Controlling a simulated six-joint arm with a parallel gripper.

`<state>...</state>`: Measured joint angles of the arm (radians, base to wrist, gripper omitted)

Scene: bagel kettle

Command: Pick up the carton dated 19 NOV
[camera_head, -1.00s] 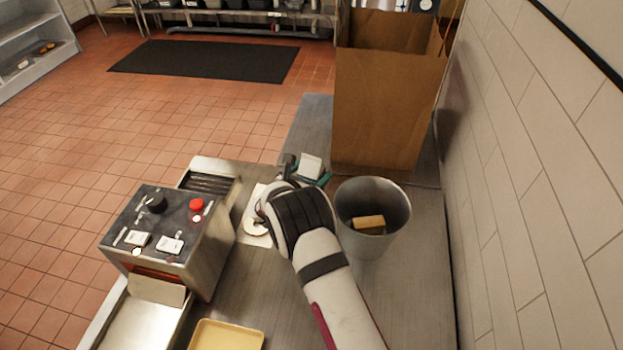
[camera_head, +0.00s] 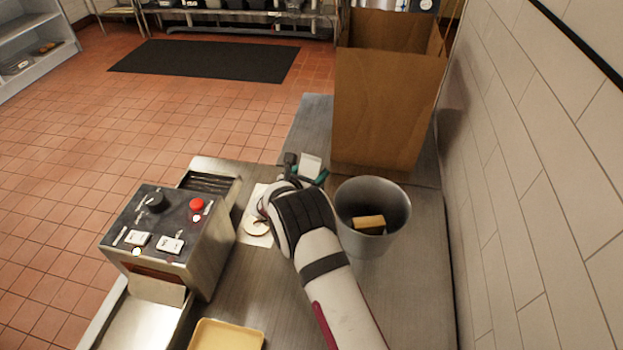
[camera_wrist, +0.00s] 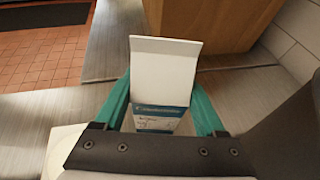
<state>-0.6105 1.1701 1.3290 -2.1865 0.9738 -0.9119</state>
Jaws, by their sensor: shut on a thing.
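A small white carton with a blue-green band (camera_wrist: 163,82) stands between the two green fingers of my gripper (camera_wrist: 163,110) in the wrist view. The fingers are shut on its sides. Its flat white top edge faces the camera, and the print on the band is too small to read, so I cannot tell its date. In the head view the white carton (camera_head: 311,164) shows just beyond my gripper (camera_head: 306,176), above the steel counter.
A metal bucket (camera_head: 391,198) holding a tan block (camera_head: 369,223) stands right of my arm. A tall brown box (camera_head: 384,110) is behind.

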